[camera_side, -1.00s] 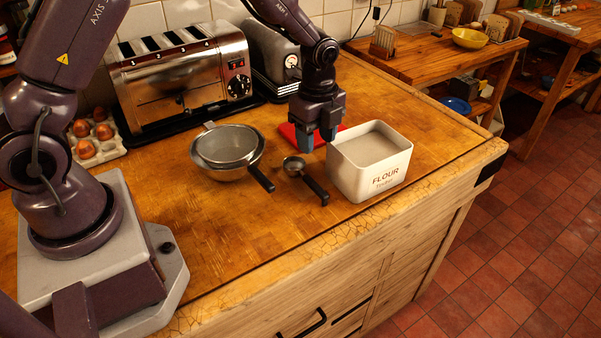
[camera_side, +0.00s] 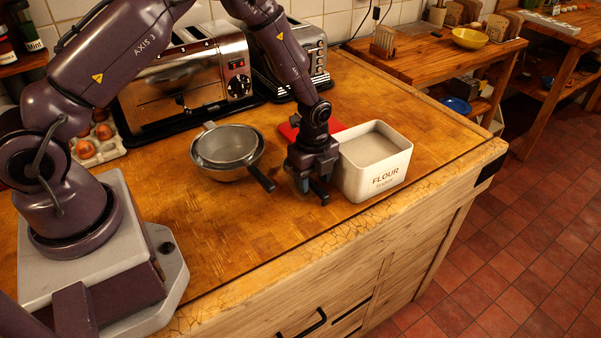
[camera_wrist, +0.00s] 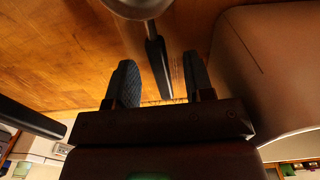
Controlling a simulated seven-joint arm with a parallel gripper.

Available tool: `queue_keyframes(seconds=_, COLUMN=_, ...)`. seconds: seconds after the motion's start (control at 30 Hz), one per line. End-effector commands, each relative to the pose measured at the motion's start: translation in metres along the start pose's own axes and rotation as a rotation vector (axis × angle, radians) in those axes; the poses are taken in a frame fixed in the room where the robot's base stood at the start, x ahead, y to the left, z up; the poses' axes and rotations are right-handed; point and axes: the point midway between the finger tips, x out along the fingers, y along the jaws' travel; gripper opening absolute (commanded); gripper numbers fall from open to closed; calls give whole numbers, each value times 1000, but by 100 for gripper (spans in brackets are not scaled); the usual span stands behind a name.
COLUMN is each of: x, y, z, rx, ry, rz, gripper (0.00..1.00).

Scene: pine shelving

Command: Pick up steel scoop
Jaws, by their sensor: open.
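The steel scoop lies on the wooden counter, with its black handle (camera_side: 319,190) showing just past my gripper (camera_side: 310,185) in the side view. Its bowl is hidden there behind my gripper. In the wrist view the steel bowl (camera_wrist: 138,5) is at the top edge, and the black handle (camera_wrist: 158,65) runs down between my two fingers. My gripper (camera_wrist: 162,85) is open, one finger on each side of the handle. I see gaps on both sides of the handle.
A white flour tin (camera_side: 376,165) stands close beside my gripper on the right. A sieve over a bowl (camera_side: 226,150) is at the left, its black handle (camera_side: 261,179) reaching towards my gripper. A red item (camera_side: 288,131) lies behind.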

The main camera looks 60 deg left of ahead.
Motion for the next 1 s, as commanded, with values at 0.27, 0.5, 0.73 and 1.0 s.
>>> queue_keyframes(seconds=0.27, x=15, y=0, z=-1, rx=2, ry=1, rz=-1, gripper=48)
queue_keyframes(seconds=0.5, x=15, y=0, z=-1, rx=1, ry=1, rz=-1, gripper=18)
queue_keyframes(seconds=0.73, x=14, y=0, z=-1, rx=1, ry=1, rz=-1, gripper=0)
queue_keyframes(seconds=1.0, x=10, y=0, z=-1, rx=1, ry=1, rz=-2, gripper=0)
